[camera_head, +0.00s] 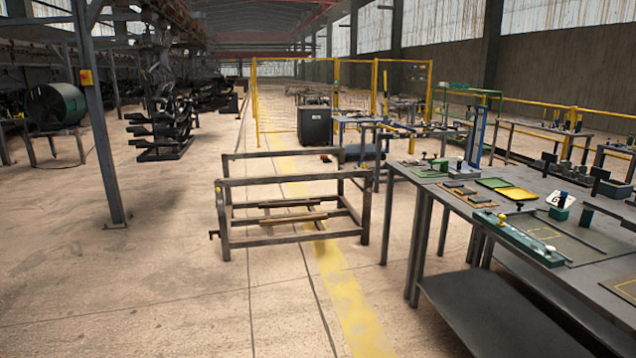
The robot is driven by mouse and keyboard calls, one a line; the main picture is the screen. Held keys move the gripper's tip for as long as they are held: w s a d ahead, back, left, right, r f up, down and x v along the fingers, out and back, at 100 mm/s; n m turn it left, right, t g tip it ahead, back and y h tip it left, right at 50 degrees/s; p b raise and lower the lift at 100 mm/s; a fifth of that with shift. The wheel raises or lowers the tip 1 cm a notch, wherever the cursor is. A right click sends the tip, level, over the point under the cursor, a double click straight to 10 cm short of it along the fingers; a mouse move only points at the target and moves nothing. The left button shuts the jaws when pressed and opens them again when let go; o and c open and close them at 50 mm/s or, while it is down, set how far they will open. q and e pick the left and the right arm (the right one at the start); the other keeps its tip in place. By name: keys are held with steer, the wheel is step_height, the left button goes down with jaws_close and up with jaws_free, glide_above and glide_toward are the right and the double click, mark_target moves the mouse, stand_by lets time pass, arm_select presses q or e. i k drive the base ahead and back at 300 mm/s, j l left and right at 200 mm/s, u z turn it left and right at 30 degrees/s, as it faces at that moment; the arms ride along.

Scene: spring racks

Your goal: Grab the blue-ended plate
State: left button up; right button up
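I cannot clearly pick out a blue-ended plate in the head view. A blue upright piece (474,136) stands at the far edge of the dark workbench (440,190) on the right. A long green fixture (518,238) with pale and small round parts lies along the bench's near edge. A small white plate (560,199) with dark marks stands tilted on the bench, beside a green block with a dark blue top (558,208). Neither of my grippers is in view.
A low metal rack (292,181) with bars across it stands on the floor left of the bench. A steel post (99,130) rises at the left. Yellow fencing (340,62) stands behind. The floor in front and left is clear.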

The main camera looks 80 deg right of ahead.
mark_target(456, 184)
steer(key=z, duration=3.65)
